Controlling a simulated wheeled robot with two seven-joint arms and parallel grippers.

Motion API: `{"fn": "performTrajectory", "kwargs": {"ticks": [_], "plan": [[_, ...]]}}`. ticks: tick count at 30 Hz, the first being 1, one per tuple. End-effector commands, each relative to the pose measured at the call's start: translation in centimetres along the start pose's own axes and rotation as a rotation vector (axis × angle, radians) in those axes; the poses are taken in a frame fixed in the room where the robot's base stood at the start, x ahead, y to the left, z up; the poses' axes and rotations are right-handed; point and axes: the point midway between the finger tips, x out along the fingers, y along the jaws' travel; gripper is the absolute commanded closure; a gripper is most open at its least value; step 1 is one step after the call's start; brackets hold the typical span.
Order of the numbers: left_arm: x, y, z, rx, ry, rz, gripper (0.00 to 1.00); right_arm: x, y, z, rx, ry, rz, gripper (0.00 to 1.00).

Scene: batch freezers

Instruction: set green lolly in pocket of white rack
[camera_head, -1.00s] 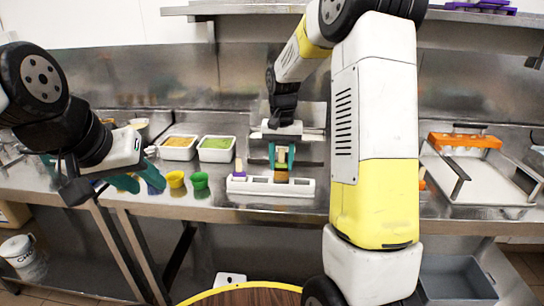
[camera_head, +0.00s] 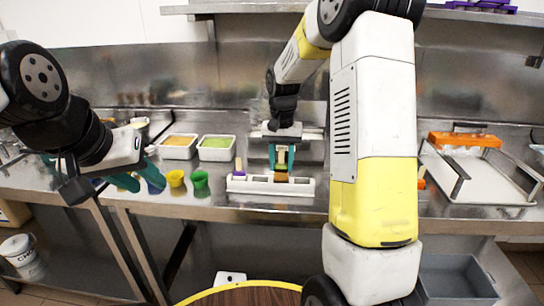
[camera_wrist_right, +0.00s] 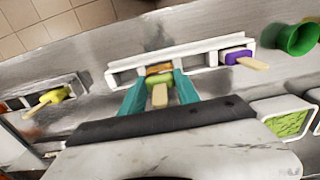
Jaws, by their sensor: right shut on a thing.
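The white rack (camera_head: 300,188) lies on the steel counter, below the right gripper. It also shows in the right wrist view (camera_wrist_right: 205,46). My right gripper (camera_head: 281,164) points down over the rack, its teal fingers shut on the green lolly (camera_wrist_right: 158,83). The lolly's pale stick points toward the wrist camera. The lolly is at the rack's middle pocket, in line with an orange-brown piece (camera_wrist_right: 158,69). How deep it sits cannot be told. A purple lolly (camera_wrist_right: 234,56) fills an end pocket. My left gripper (camera_head: 140,178) hangs at the left with its teal fingers apart.
A green cup (camera_head: 200,184) and a yellow cup (camera_head: 176,179) stand left of the rack. Two white tubs, one orange-filled (camera_head: 179,142) and one green-filled (camera_head: 216,142), stand behind. A tray with an orange rack (camera_head: 465,140) lies at the right. A yellow lolly (camera_wrist_right: 47,100) shows at left in the wrist view.

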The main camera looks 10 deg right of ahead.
Motion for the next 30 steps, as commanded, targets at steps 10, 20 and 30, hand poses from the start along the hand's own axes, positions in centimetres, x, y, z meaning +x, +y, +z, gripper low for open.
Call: {"fn": "performTrajectory", "kwargs": {"ticks": [10,20,30], "plan": [[0.0,0.0,0.0,0.000,0.000,0.000,0.64,0.7,0.0,0.0,0.000,0.000,0.000,0.98],[0.0,0.0,0.0,0.000,0.000,0.000,0.64,1.4,0.0,0.0,0.000,0.000,0.000,0.98],[0.0,0.0,0.0,0.000,0.000,0.000,0.64,1.9,0.0,0.0,0.000,0.001,0.000,0.98]]}}
